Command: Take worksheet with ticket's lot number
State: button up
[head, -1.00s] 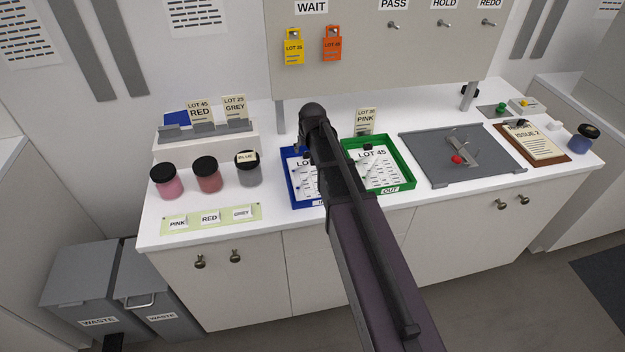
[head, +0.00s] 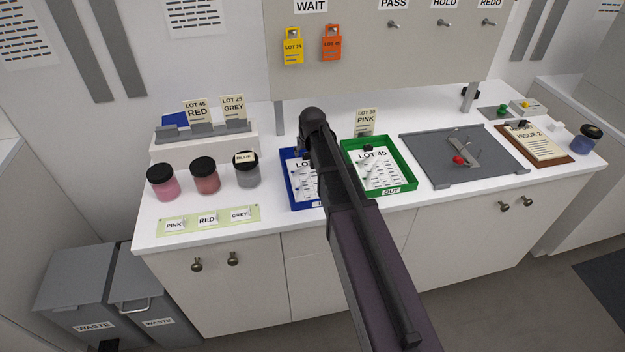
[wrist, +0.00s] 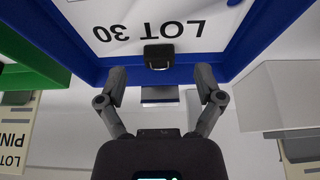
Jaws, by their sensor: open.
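A worksheet marked LOT 30 (wrist: 190,14) lies in the blue tray (wrist: 180,69), with a black clip (wrist: 158,52) at its edge. My gripper (wrist: 160,74) is open, its fingers on either side of the clip and apart from it. In the head view my arm hides much of the blue tray (head: 287,182). A worksheet marked LOT 45 (head: 378,180) lies in the green OUT tray (head: 411,187). Under WAIT hang a yellow LOT 25 ticket (head: 293,48) and an orange ticket (head: 332,46) whose number is hard to read.
Three dark-lidded jars, including a pink one (head: 163,187), stand left of the trays. A LOT 30 PINK card (head: 365,122) stands behind the green tray. A grey board (head: 430,165) and a report clipboard (head: 567,156) lie to the right.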

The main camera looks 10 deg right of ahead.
jog(key=shift+b+x, duration=1.05)
jog(key=shift+x, duration=0.45)
jog(key=shift+d+r, duration=0.1)
jog(key=c, duration=1)
